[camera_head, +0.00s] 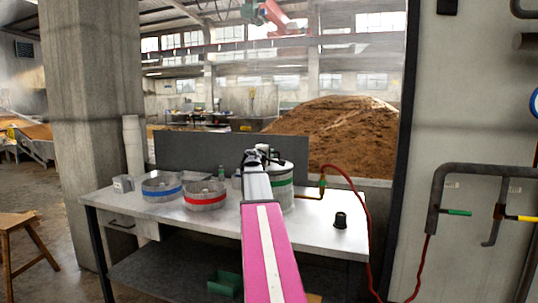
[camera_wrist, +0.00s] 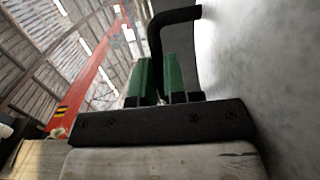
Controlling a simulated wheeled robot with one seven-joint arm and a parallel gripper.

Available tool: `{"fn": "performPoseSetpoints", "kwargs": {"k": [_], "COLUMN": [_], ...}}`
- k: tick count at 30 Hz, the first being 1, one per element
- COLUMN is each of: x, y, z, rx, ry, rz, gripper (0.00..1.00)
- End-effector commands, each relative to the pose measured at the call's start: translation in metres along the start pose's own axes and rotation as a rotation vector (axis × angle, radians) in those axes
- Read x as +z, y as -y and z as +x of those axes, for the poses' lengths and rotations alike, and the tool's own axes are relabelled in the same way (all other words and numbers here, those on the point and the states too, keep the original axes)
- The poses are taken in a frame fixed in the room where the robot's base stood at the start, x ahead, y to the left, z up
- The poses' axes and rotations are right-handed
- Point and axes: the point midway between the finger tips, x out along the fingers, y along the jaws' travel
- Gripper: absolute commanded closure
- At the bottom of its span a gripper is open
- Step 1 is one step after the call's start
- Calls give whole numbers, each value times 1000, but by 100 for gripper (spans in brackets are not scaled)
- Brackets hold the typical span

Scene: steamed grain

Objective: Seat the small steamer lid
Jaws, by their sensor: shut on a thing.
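In the wrist view the green-padded fingers of my gripper (camera_wrist: 162,92) are closed at the lower end of a black bent handle (camera_wrist: 165,22). The handle joins a pale grey surface (camera_wrist: 265,75), apparently the lid, which fills the right side. In the head view my gripper (camera_head: 257,158) is over the back middle of the table, at a green-banded round vessel (camera_head: 284,183). My arm hides the vessel's left part. A pale top shows there, but I cannot tell whether the lid touches the rim or is apart from it.
On the metal table (camera_head: 290,232) stand a blue-banded ring (camera_head: 163,195), a red-banded ring (camera_head: 205,204) and a small black object (camera_head: 340,221). A red hose (camera_head: 350,178) runs at the right. A dark panel (camera_head: 190,152) stands behind.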

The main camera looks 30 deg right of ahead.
Motion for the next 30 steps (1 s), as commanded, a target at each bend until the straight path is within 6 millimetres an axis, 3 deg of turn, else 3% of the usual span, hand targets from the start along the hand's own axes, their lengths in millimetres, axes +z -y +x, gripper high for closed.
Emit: {"fn": "performPoseSetpoints", "kwargs": {"k": [30], "x": [0], "y": [11], "z": [0], "rx": [2], "ry": [-1], "rz": [-1], "gripper": [100]}}
